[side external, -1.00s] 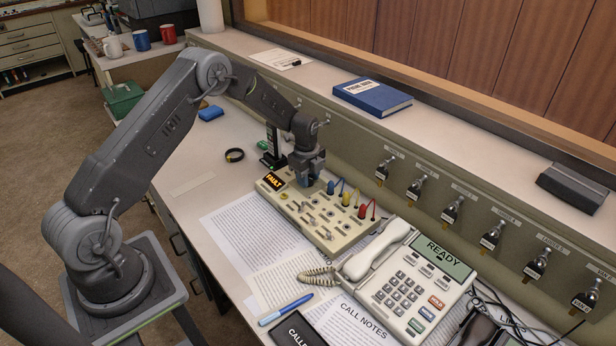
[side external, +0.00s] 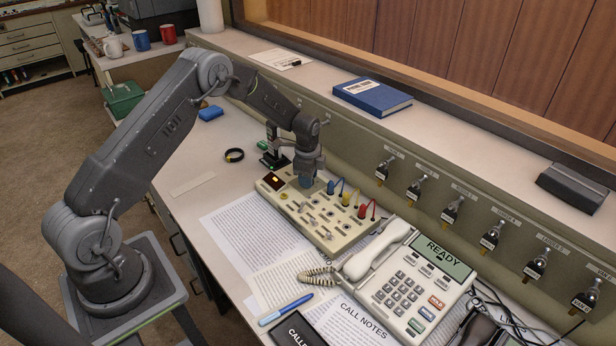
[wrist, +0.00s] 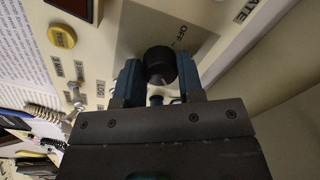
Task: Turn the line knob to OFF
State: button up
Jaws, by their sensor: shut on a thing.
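The line knob (wrist: 160,66) is a round black knob on the cream panel of the test box (side external: 322,237). In the wrist view the word OFF is printed on a grey plate (wrist: 190,38) beside it. My gripper (wrist: 158,80) has its two blue fingers on either side of the knob, shut on it. The knob's pointer mark is not clear to me. In the side view my gripper (side external: 306,180) is over the far left end of the box and hides the knob. The box's display (side external: 273,181) is dark with a small lit spot.
Coloured plugs with cables (side external: 362,211) and several toggle switches stand on the box right of my gripper. A desk phone (side external: 405,287) reading READY sits to the right. A yellow button (wrist: 62,36) is near the knob. Papers (side external: 250,218) lie in front.

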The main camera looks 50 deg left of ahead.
jog(key=n, duration=0.6)
jog(key=shift+n, duration=0.3)
jog(key=n, duration=0.6)
jog(key=shift+w+g, duration=0.1)
jog(key=shift+g, duration=0.2)
jog(key=n, duration=0.6)
jog(key=shift+n, duration=0.4)
jog(key=n, duration=0.4)
jog(key=shift+n+g, duration=0.3)
jog(key=shift+n, duration=0.4)
jog(key=o, duration=0.9)
jog(key=shift+r, duration=0.1)
jog(key=r, duration=1.3)
jog(key=shift+w+d+r, duration=0.1)
jog(key=shift+w+r, duration=0.25)
